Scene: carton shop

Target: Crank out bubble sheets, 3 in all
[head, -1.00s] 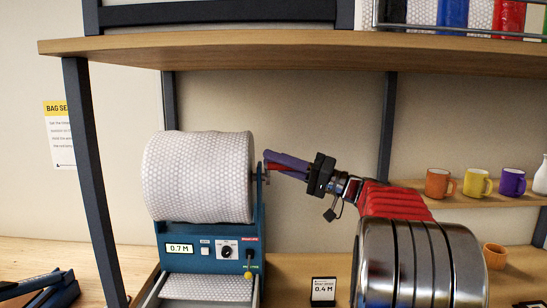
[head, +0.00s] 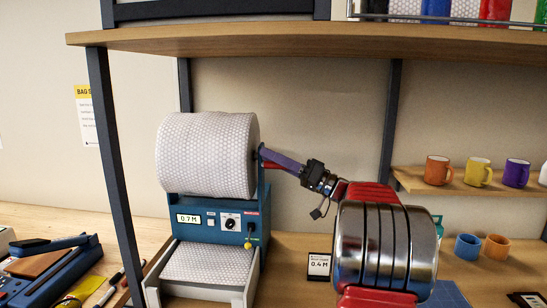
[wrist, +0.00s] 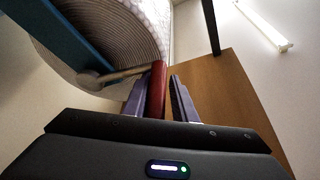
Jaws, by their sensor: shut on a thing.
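The bubble-wrap roll (head: 205,155) is mounted on a blue dispenser (head: 185,205) whose display reads 0.7 M. A bubble sheet (head: 208,262) lies in the dispenser's front tray. My gripper (head: 268,156) is at the roll's right side, with its purple fingers around the red crank handle (head: 268,165). In the wrist view the red crank handle (wrist: 157,90) stands between the fingers of my gripper (wrist: 157,97), and a pale crank arm (wrist: 110,75) runs from it to the roll's side. The fingers hide part of the handle in the head view.
A small sign (head: 319,265) reading 0.4 M stands right of the dispenser. A wooden shelf (head: 290,45) runs above. Mugs (head: 438,170) stand on a back shelf, and blue (head: 467,246) and orange cups stand below. A blue sealing tool (head: 45,260) lies at left.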

